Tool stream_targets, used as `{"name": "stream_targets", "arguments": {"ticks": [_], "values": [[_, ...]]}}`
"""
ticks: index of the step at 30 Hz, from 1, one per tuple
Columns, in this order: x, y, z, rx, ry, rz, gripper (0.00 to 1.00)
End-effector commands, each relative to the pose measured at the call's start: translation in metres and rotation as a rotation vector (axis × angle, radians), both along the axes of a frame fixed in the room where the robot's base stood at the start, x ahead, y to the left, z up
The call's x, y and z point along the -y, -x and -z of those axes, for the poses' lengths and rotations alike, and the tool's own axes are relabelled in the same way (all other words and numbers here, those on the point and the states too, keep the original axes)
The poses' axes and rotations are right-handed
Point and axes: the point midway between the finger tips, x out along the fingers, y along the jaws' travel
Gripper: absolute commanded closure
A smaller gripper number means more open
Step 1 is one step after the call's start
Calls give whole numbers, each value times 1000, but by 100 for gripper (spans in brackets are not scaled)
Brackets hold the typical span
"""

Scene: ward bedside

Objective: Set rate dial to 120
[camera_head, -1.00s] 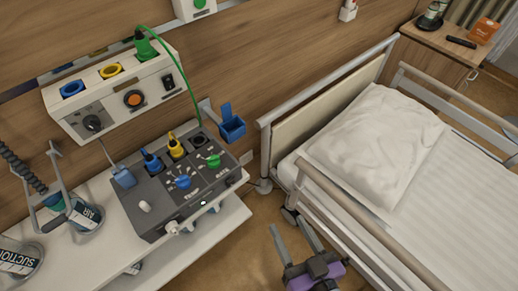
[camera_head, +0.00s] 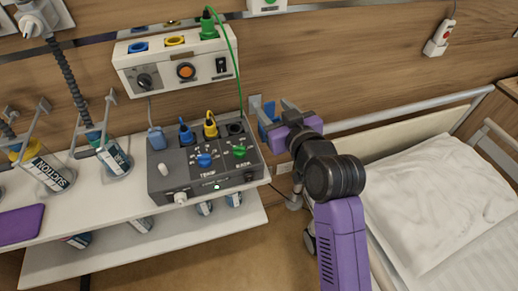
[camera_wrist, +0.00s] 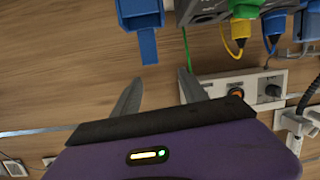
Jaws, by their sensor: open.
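The grey control box (camera_head: 165,180) stands on the white shelf, with a blue dial (camera_head: 204,160) and a green dial (camera_head: 240,151) on its sloping face. My gripper (camera_head: 272,112) is open and empty, right of the box and apart from both dials, by a blue holder (camera_head: 264,130).
Blue and yellow plugs (camera_head: 210,125) stand up along the box's back. A wall panel (camera_head: 200,72) with a green plug and cable hangs above. Suction and air jars (camera_head: 113,158) are at left. The bed (camera_head: 425,200) is at right.

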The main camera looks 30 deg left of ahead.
Motion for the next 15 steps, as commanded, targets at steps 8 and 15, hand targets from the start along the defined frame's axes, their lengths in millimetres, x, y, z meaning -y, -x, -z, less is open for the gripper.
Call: {"name": "stream_targets", "arguments": {"ticks": [8,15], "values": [[-65,11,-5,-35,368,-343,49],[-53,53,0,-107,756,-740,49]]}}
